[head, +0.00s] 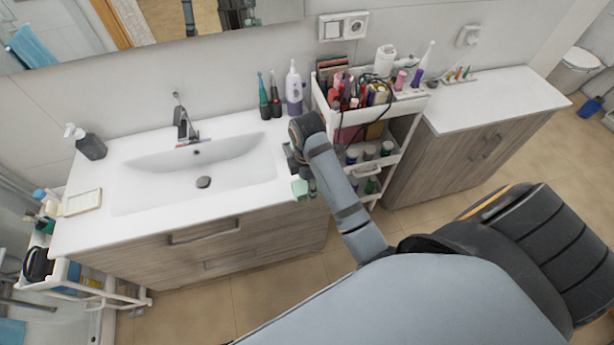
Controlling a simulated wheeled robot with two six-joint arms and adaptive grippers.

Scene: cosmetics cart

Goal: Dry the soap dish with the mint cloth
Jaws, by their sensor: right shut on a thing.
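The soap dish (82,202) looks like a shallow cream rectangle lying on the counter left of the basin. My right gripper (298,176) is at the counter's right end, near the cart, far to the right of the dish. It is shut on a small mint-green piece, the mint cloth (300,189), which hangs at its tips by the counter's front right corner. The fingers are small and partly hidden by my arm. My left gripper is not in view.
The white counter (245,183) has a sunken basin (205,172) and faucet (183,122). A dark soap dispenser (90,146) stands behind the dish. Electric toothbrushes (269,97) and a purple-white device (294,90) stand at the back right. A loaded white cart (412,103) stands right of the counter.

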